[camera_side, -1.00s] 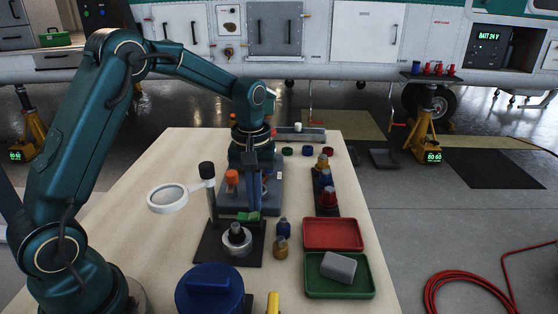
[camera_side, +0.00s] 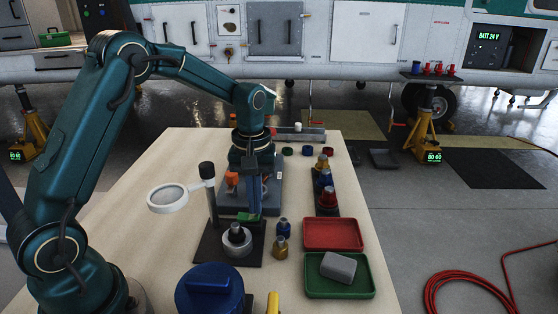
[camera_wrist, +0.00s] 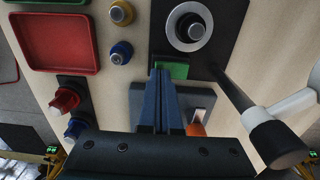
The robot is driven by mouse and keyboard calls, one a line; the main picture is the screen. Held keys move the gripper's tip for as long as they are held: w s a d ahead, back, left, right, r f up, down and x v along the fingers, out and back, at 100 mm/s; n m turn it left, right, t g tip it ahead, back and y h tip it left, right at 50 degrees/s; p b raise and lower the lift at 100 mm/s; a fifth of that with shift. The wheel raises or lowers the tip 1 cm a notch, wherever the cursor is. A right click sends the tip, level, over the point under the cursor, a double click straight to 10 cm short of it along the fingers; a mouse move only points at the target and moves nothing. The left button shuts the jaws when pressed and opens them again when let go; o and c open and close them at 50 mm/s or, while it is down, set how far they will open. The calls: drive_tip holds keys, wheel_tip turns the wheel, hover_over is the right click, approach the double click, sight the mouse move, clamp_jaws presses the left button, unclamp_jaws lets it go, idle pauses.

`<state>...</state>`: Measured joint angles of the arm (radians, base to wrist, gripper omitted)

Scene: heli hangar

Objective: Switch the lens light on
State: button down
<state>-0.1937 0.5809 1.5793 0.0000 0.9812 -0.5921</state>
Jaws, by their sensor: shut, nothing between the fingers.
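The magnifier lamp has a white ring lens (camera_side: 168,198) on a dark post (camera_side: 212,205) rising from a black base plate (camera_side: 212,247). A pale ring with a dark round fitting (camera_side: 237,236) sits on the plate; it also shows in the wrist view (camera_wrist: 189,27). A green rectangular piece (camera_side: 246,217) lies at the plate's far edge, and in the wrist view the green piece (camera_wrist: 177,70) is partly covered by my fingers. My gripper (camera_side: 256,214) is shut and empty, pointing down, with its blue fingertips at the green piece. I cannot tell whether they touch it.
The lamp post (camera_wrist: 235,95) stands close beside my fingers. A grey fixture with an orange part (camera_side: 232,180) is behind. Blue and yellow knobbed pieces (camera_side: 282,238) stand to the right, near red (camera_side: 333,220) and green trays (camera_side: 310,289). A blue lidded container (camera_side: 208,290) is in front.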

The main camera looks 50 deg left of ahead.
drive_tip(key=shift+f, duration=0.35)
drive_tip(key=shift+r, duration=3.55)
